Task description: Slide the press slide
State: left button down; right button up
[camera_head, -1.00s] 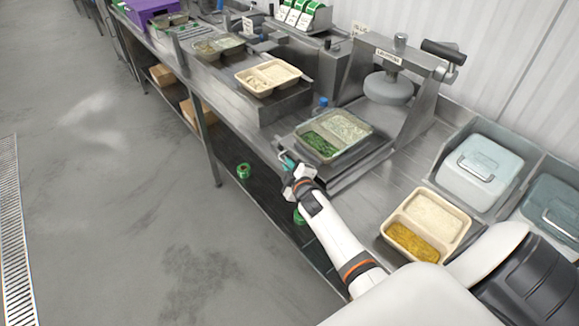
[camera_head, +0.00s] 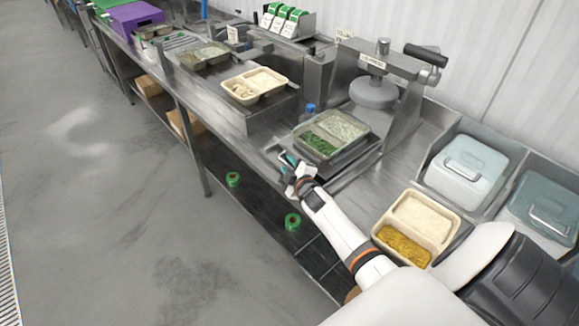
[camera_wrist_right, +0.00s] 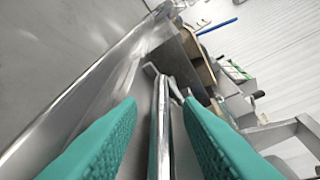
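The press slide (camera_head: 340,168) is a flat metal plate on the bench in front of the press (camera_head: 373,93). It carries a sealed-looking tray (camera_head: 318,146) with green food in one part and pale food in the other. My right gripper (camera_head: 287,159) is at the slide's front left side, by the bench edge. In the right wrist view its teal fingers (camera_wrist_right: 160,110) are apart, on either side of a thin upright metal edge (camera_wrist_right: 160,135), with gaps showing. I cannot tell whether either finger touches it. My left gripper is not in view.
A beige tray of rice and yellow food (camera_head: 432,212) lies at the right, near lidded bins (camera_head: 466,172). Another beige tray (camera_head: 254,84) stands on a raised block at the left.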

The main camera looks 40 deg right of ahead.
jog(key=b+v, duration=0.1)
jog(key=v, duration=1.1)
